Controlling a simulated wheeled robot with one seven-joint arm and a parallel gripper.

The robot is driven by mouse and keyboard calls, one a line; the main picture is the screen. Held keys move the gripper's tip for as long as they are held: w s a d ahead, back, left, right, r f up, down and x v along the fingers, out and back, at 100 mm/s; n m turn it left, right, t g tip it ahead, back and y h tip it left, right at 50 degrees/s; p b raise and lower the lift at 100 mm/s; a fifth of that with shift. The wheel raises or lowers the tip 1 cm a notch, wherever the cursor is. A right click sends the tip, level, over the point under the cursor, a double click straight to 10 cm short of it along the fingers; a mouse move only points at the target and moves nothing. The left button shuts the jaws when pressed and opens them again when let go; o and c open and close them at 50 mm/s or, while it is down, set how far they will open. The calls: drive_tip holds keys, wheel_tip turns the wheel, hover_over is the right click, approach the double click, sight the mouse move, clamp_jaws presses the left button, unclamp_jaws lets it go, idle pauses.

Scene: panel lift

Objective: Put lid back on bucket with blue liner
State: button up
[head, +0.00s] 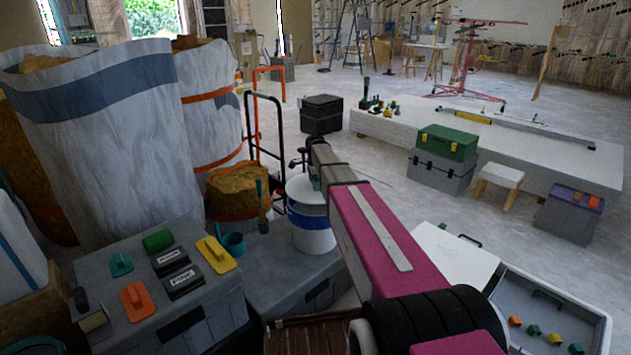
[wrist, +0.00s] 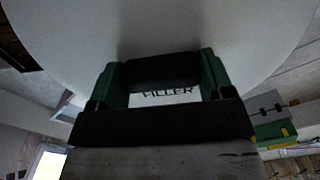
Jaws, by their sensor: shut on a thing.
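In the wrist view the lid (wrist: 215,30) fills the upper part, with "FILLER" lettering partly hidden behind my gripper (wrist: 160,78). The bucket's rim is hidden by the lid and my arm.
A grey case (head: 160,300) at left holds trowels and small boxes. A teal mug (head: 232,244) and a brush (head: 262,205) are left of the bucket. Tall white sacks (head: 110,140) stand behind. An open drawer case (head: 550,310) lies at right.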

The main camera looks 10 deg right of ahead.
drive_tip(key=shift+f, duration=2.4)
drive_tip(key=shift+f, duration=0.15)
idle(0.5)
drive_tip(key=o, duration=1)
drive_tip(key=shift+r, duration=3.5)
